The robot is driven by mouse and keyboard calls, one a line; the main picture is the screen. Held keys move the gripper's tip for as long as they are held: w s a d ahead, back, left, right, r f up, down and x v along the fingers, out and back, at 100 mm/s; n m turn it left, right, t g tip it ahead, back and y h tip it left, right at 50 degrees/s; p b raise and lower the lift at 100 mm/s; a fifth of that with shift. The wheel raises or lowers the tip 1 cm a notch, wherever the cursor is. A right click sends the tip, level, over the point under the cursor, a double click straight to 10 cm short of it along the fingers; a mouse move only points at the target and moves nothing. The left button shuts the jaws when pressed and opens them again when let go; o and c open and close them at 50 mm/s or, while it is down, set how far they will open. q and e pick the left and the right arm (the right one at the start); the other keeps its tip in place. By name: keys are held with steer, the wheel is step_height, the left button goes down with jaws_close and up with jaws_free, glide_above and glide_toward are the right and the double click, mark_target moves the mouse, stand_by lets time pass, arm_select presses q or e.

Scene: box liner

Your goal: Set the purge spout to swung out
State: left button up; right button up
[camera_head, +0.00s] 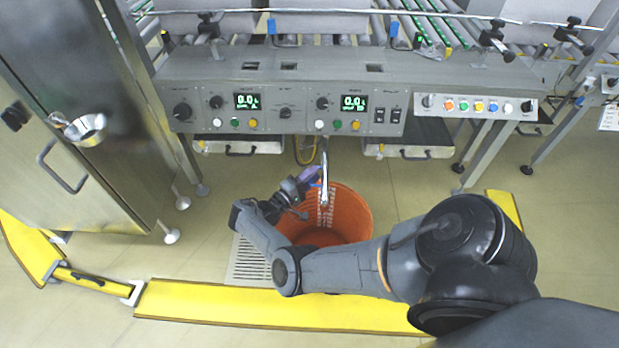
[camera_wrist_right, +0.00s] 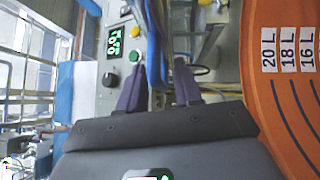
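The spout looks like a slim silver pipe (camera_head: 324,165) hanging below the control panel, over an orange bucket (camera_head: 357,205). My right gripper (camera_head: 312,175) is just left of the pipe in the head view, with its violet fingers close to it. In the right wrist view my right gripper (camera_wrist_right: 160,75) has its two violet fingers apart. A blue upright piece (camera_wrist_right: 155,55) shows between them, with a gap towards the right finger. I cannot tell whether this piece belongs to the spout or whether a finger touches it. My left gripper is not in view.
The control panel (camera_head: 285,100) with knobs, buttons and green displays is behind the spout. The bucket, with litre marks (camera_wrist_right: 290,50) in the wrist view, stands by a floor grate (camera_head: 247,262). A steel cabinet (camera_head: 60,160) is at left. Yellow floor strips (camera_head: 230,305) lie in front.

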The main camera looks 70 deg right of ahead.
steer(key=shift+w+a, duration=0.1)
steer(key=v, duration=1)
steer(key=shift+a, duration=0.25)
steer(key=shift+w, duration=0.1)
stand_by(0.4)
